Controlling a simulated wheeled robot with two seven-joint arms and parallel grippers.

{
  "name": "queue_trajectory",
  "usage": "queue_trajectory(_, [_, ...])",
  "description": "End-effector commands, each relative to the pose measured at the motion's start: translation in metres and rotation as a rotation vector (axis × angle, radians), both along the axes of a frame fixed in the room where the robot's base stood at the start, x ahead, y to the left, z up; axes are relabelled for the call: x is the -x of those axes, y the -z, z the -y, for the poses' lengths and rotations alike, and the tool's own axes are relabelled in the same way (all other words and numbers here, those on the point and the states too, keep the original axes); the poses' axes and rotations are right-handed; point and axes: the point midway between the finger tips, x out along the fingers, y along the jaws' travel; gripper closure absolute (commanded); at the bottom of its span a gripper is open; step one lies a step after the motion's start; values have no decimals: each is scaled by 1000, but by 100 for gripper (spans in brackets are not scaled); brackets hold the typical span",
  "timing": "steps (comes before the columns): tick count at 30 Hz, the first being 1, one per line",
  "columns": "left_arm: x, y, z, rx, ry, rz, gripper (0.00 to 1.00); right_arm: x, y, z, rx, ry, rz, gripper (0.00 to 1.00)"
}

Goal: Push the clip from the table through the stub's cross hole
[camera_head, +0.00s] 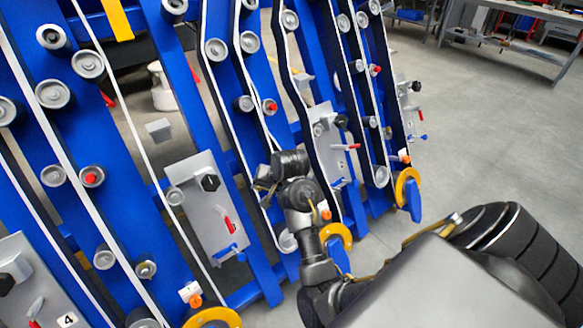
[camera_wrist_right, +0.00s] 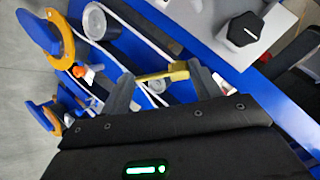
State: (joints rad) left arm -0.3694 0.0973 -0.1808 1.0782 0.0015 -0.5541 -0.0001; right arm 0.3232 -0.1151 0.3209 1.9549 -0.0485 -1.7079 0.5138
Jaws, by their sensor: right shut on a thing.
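My right gripper (camera_head: 264,186) is in front of the blue chassis in the head view, beside a white-edged belt. In the right wrist view its two fingers (camera_wrist_right: 164,88) are closed on a gold-yellow clip (camera_wrist_right: 163,73), which spans between their tips. A grey round stub (camera_wrist_right: 156,86) shows just behind the clip in that view. I cannot tell whether the clip touches it, and no cross hole can be made out. In the head view a grey stub (camera_head: 288,241) sits below the gripper, partly hidden by my arm. My left gripper is out of view.
Blue rails with belts and several rollers (camera_head: 88,65) fill the left and middle. A grey plate (camera_head: 205,205) with a black knob and red lever is left of the gripper. Yellow-orange rings (camera_head: 408,188) stick out low. A workbench (camera_head: 510,42) stands far right; the floor between is clear.

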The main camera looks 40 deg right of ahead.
Motion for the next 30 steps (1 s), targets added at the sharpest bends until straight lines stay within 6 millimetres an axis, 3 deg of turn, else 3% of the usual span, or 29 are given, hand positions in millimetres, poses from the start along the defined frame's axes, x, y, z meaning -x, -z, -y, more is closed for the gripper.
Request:
queue_trajectory(8, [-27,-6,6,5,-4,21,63,-48,12,52,-99,240,114,59])
queue_trajectory(13, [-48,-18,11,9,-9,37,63,-78,27,97,-163,436,234,59])
queue_trajectory(21, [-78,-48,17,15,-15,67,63,-115,71,165,-245,732,472,59])
queue_trajectory(25, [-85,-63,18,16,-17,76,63,-123,89,184,-262,814,557,59])
queue_trajectory(30, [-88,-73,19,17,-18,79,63,-127,97,192,-265,849,603,59])
